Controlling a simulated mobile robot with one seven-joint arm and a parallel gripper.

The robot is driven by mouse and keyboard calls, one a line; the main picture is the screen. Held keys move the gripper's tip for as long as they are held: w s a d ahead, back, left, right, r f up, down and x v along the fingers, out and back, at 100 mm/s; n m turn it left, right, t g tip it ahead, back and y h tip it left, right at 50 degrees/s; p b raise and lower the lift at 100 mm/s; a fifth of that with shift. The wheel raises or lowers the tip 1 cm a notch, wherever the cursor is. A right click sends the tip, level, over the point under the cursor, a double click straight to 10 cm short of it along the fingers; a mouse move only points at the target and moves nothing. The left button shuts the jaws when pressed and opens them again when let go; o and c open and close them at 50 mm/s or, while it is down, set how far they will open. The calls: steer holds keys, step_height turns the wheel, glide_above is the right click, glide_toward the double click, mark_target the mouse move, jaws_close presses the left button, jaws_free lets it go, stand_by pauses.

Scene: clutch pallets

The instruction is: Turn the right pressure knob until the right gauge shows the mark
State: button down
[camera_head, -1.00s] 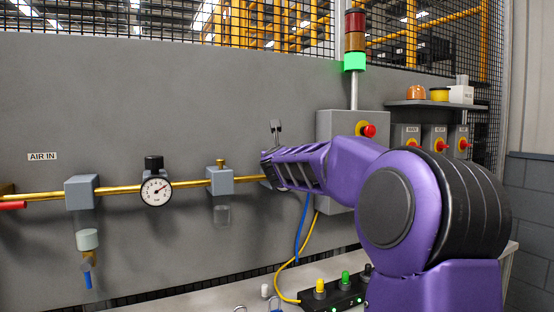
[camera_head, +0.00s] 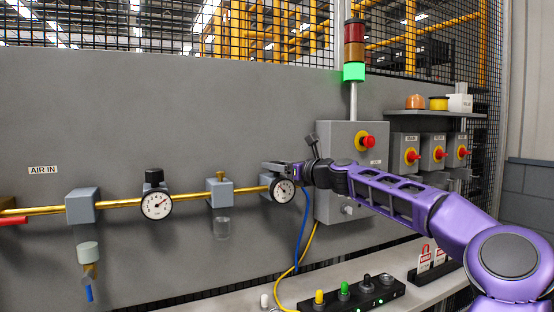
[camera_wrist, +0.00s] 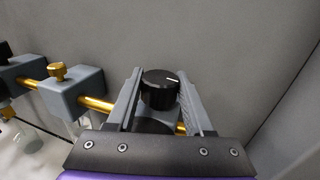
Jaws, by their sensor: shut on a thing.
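The right pressure knob (camera_wrist: 160,88) is a black round knob with a white line on top, in the middle of the wrist view. My gripper (camera_wrist: 160,78) has a finger on each side of it and is shut on it. In the head view my gripper (camera_head: 282,167) sits at the top of the right regulator and hides the knob. Just below it is the right gauge (camera_head: 283,190), a white dial with a black rim. Its needle and mark are too small to read surely. In the wrist view the gauge face cannot be seen.
The left gauge (camera_head: 157,205) with its black knob (camera_head: 154,177) is on the same brass pipe (camera_head: 120,204). A grey filter block (camera_head: 220,193) stands between the gauges. A grey box (camera_head: 340,200) with a red button (camera_head: 368,142) is close on the right, behind my arm.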

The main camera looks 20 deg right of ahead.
steer(key=n+g+y+p, duration=0.1)
steer(key=y+p, duration=0.1)
steer(key=r+n+g+y+p, duration=0.1)
steer(key=y+p, duration=0.1)
steer(key=shift+w+d+n, duration=0.1)
steer(key=shift+n, duration=0.3)
steer(key=n+g+y+p, duration=0.2)
steer(key=y, duration=0.1)
steer(key=shift+f+n+p, duration=0.3)
steer(key=shift+f, duration=0.1)
steer(key=shift+f+n+g+y, duration=0.1)
steer(key=shift+n+g+y, duration=0.65)
steer(key=shift+g, duration=0.35)
steer(key=shift+n+g+y+p, duration=0.35)
steer(key=shift+g+y, duration=0.1)
steer(key=shift+g, duration=0.05)
steer(key=shift+c, duration=1.4)
jaws_free()
